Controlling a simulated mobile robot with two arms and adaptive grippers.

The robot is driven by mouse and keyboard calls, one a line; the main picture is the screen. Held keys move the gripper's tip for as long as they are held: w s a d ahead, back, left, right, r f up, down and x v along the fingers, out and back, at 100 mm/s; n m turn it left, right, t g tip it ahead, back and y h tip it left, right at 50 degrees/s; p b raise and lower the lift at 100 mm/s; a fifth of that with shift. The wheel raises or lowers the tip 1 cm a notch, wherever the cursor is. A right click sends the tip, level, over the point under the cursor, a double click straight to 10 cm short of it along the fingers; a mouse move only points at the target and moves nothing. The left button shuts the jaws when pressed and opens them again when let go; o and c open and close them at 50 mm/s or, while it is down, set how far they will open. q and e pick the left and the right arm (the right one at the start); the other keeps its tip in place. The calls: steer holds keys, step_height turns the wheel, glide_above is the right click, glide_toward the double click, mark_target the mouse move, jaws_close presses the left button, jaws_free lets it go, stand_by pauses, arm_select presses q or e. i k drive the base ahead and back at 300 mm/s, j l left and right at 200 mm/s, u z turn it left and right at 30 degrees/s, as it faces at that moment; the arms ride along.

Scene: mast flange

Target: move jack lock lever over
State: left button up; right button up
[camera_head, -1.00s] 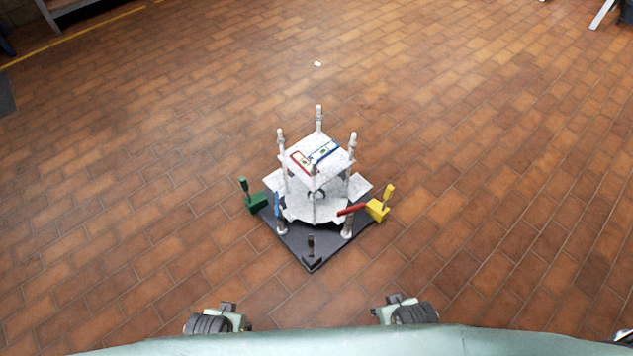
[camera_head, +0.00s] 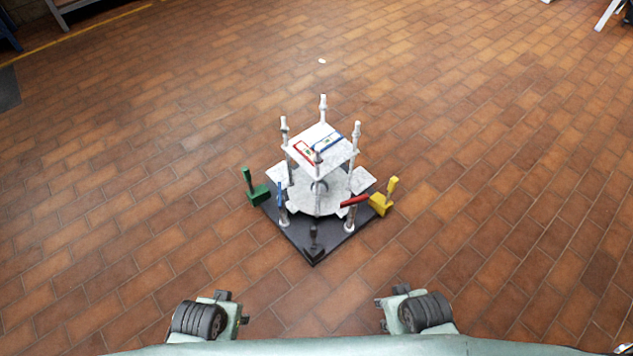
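A mast-flange rig stands on the floor ahead, on a dark diamond-shaped base (camera_head: 300,240). It has a white square top plate (camera_head: 335,160) among upright posts and a white round plate (camera_head: 335,200) below. Lever-like parts are a green one (camera_head: 258,193) at left, a yellow one (camera_head: 380,204) at right and a black one (camera_head: 314,245) at front. A red bar (camera_head: 354,201) and a blue bar (camera_head: 280,196) also show. I cannot tell which is the jack lock lever. My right gripper (camera_head: 382,302) and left gripper (camera_head: 222,296) are low in view, apart from the rig; their fingers are unclear.
The brown tiled floor (camera_head: 480,150) is clear around the rig. A grey shelf-like thing (camera_head: 75,8) is at the far left, and a white leg (camera_head: 607,14) shows at the far right.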

mark_target(314, 228)
steer(key=i+l, duration=0.2)
steer(key=l, duration=0.2)
steer(key=i+l+u, duration=0.25)
steer(key=l, duration=0.15)
steer(key=l+u, duration=0.3)
steer(key=i+l+u, duration=0.25)
steer(key=l, duration=0.3)
steer(key=k, duration=0.1)
